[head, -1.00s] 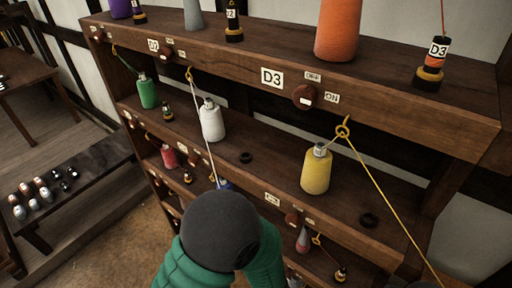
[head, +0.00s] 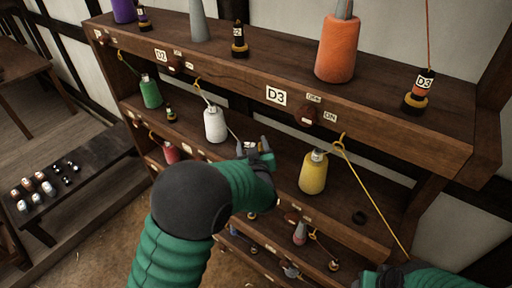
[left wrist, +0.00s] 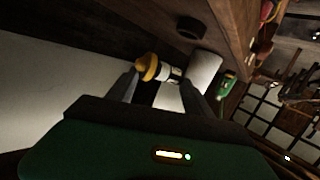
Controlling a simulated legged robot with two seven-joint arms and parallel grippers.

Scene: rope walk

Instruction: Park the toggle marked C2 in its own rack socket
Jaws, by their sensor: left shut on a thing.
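My left gripper (head: 262,152) is at the middle shelf, between the white cone and the yellow cone. In the left wrist view its fingers (left wrist: 165,95) are shut on a toggle (left wrist: 165,72) with a yellow collar and a pale label band. I cannot read its mark, and it lies sideways in that picture. A dark ring socket (left wrist: 190,28) sits apart from the toggle on the shelf wood. In the head view the gripper and arm hide that part of the shelf. My right arm enters at the lower right, its fingers not clear.
The white cone (head: 215,124) and yellow cone (head: 313,173) stand on the middle shelf. A yellow cord (head: 372,195) runs down towards my right arm. The D3 toggle (head: 419,92) stands on the top shelf.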

